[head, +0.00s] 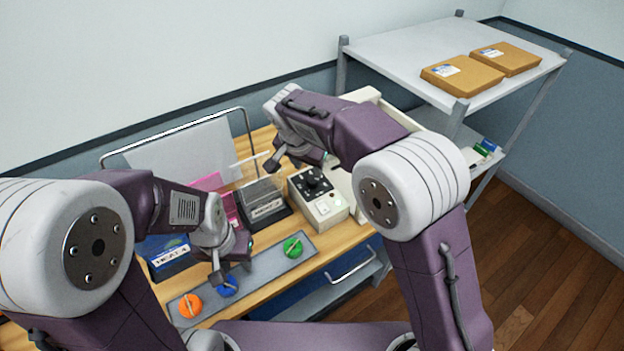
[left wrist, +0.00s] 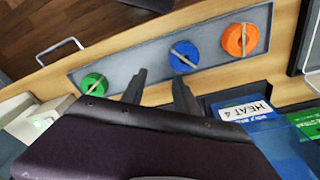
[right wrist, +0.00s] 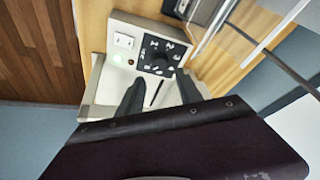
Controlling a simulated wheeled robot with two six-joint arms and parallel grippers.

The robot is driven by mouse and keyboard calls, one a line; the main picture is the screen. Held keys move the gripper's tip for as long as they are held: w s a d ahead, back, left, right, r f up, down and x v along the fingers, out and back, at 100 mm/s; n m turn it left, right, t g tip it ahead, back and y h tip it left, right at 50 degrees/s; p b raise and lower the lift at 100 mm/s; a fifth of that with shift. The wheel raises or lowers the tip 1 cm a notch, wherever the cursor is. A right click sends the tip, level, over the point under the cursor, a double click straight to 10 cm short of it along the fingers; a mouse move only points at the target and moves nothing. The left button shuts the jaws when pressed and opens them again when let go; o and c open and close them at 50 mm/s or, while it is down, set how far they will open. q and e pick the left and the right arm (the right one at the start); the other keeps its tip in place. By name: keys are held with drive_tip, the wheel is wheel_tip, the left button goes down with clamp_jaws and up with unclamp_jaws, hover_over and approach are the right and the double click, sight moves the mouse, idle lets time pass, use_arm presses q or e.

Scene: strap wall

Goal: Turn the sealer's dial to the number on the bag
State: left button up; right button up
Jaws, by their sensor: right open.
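The sealer (head: 331,208) is a cream box on the wooden bench. Its black dial (head: 312,183) sits on a dark panel with white numbers, and shows in the right wrist view (right wrist: 158,61). I cannot tell which number the dial points to. A blue bag (head: 163,246) at the bench's left bears a white label (left wrist: 245,109) reading "HEAT 4". My right gripper (right wrist: 160,84) is open and empty, above and apart from the dial. My left gripper (left wrist: 158,84) is open and empty above the grey tray, near the bag.
The grey tray (head: 262,261) holds orange (head: 190,306), blue (head: 228,287) and green (head: 293,247) spools. A black holder (head: 268,207) stands left of the sealer, pink sheets (head: 210,182) behind. A shelf with brown parcels (head: 462,76) is at the right.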

sight(312, 179)
use_arm(q)
drive_tip(key=shift+w+a+r+p, duration=0.1)
drive_tip(key=shift+r+p, duration=0.3)
use_arm(e)
drive_tip(key=x, duration=0.8)
drive_tip(key=shift+a, duration=0.1)
drive_tip(key=shift+w+f, duration=0.15)
drive_tip(key=shift+f, duration=0.25)
clamp_jaws()
use_arm(q)
drive_tip(key=shift+f, duration=0.15)
use_arm(e)
drive_tip(key=shift+n, duration=0.3)
